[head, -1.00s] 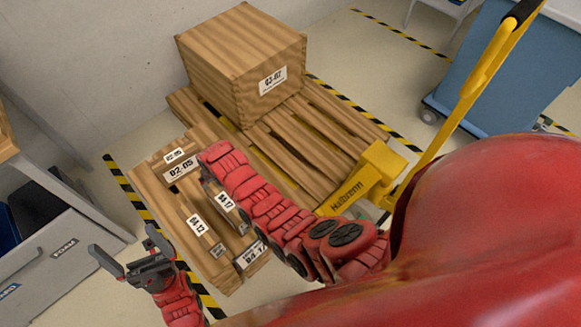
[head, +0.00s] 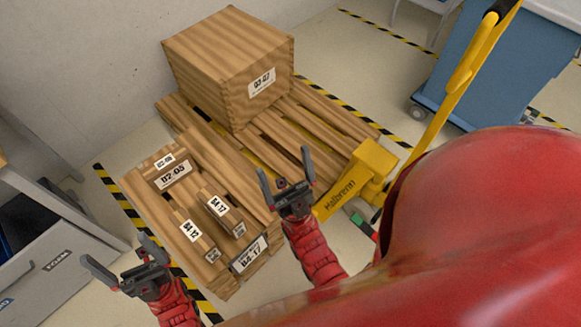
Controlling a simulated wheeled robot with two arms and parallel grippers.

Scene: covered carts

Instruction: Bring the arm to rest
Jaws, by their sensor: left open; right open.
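My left gripper (head: 118,262) is at the lower left of the head view. Its dark fingers are spread and empty, over the floor to the left of the pallet. My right gripper (head: 287,172) is near the middle of the view, at the end of a red arm reaching up from below. Its fingers are apart with nothing between them. In the picture it overlaps the pallet's front right part. I cannot tell its height above the pallet.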

